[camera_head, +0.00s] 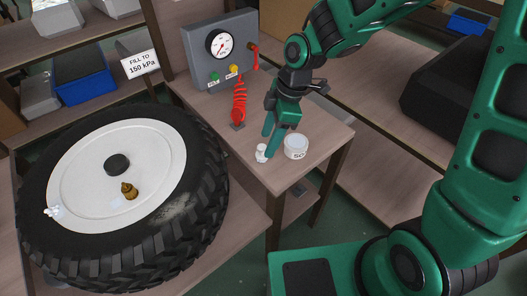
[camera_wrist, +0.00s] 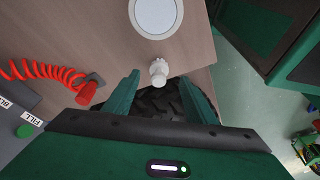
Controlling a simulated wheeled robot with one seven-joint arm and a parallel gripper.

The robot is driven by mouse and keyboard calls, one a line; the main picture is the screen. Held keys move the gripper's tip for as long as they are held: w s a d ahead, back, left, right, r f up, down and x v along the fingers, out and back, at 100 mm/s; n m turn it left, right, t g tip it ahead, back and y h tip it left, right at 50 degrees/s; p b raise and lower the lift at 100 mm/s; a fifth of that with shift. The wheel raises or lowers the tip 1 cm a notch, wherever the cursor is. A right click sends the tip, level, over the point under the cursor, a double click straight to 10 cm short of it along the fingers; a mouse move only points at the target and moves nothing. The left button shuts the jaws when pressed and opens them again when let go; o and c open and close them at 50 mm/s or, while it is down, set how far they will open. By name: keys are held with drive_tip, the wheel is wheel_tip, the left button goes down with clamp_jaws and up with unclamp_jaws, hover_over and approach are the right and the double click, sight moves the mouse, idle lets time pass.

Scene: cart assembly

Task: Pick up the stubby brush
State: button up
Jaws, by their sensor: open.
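The stubby brush (camera_head: 261,153), small and white, stands at the near corner of the small side table (camera_head: 318,122). It also shows in the wrist view (camera_wrist: 158,71), between and slightly beyond my fingertips. My gripper (camera_head: 271,143) points down over that corner, close to the brush. In the wrist view my gripper (camera_wrist: 160,82) is open, with one green finger to each side of the brush's line and nothing held. I cannot tell the exact height of the fingertips over the table top.
A white round tub (camera_head: 296,147) stands just right of the brush. A gauge box (camera_head: 222,50) and a coiled red hose (camera_head: 239,100) are at the table's back. A large tyred wheel (camera_head: 205,205) lies to the left, close to the table.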

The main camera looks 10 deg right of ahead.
sight(262, 145)
drive_tip(key=shift+a+x, duration=0.15)
drive_tip(key=shift+x, duration=1.2)
drive_tip(key=shift+a+x, duration=0.15)
drive_tip(key=shift+x, duration=1.2)
drive_tip(key=shift+w+r, duration=0.1)
drive_tip(key=shift+w, duration=0.05)
drive_tip(key=c, duration=1.2)
drive_tip(key=shift+r, duration=0.1)
drive_tip(key=shift+r, duration=0.6)
wheel_tip(262, 145, up, 3)
drive_tip(key=shift+w+f, duration=0.1)
drive_tip(key=shift+f, duration=0.1)
drive_tip(key=s+a+r, duration=0.2)
drive_tip(key=a, duration=0.1)
drive_tip(key=s+a+r, duration=0.2)
drive_tip(key=a, duration=0.1)
drive_tip(key=s+a+r, duration=0.1)
drive_tip(key=a+r, duration=0.2)
drive_tip(key=a, duration=0.1)
drive_tip(key=shift+s+a, duration=0.1)
drive_tip(key=shift+s, duration=0.3)
drive_tip(key=shift+c, duration=0.2)
